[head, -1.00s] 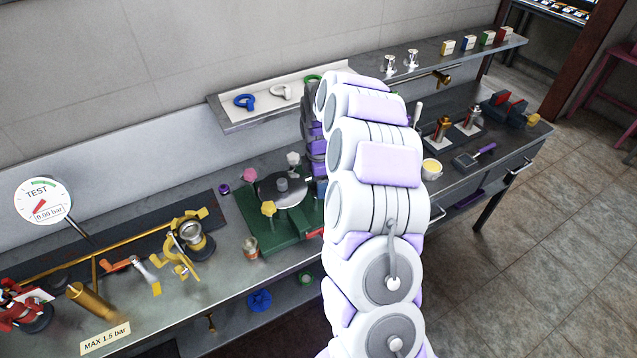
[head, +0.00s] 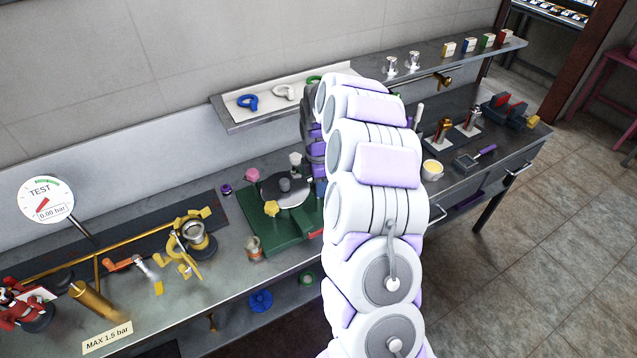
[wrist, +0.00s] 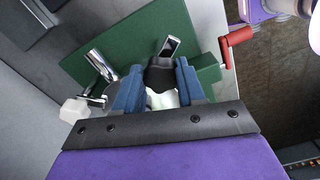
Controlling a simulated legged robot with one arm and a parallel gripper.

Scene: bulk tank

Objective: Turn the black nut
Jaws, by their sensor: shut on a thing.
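The black nut (wrist: 160,76) sits between the two blue fingers of my gripper (wrist: 158,70) in the wrist view. My gripper is shut on it. A flat metal piece stands just beyond the nut, and something pale shows below it between the fingers. The nut is at the green base plate (wrist: 135,45) of the fixture. In the head view, the green fixture (head: 270,236) carries a round metal lid (head: 286,188) with yellow (head: 271,208), pink (head: 251,175) and white (head: 295,158) nuts around it. My arm hides the fixture's right side, the black nut and my fingertips there.
In the wrist view, a red handle (wrist: 237,38) is close right of the fingers, and a white nut (wrist: 73,109) on a metal rod is at left. Brass pipework (head: 185,245) stands left of the fixture. A shelf (head: 235,125) with coloured rings runs behind.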

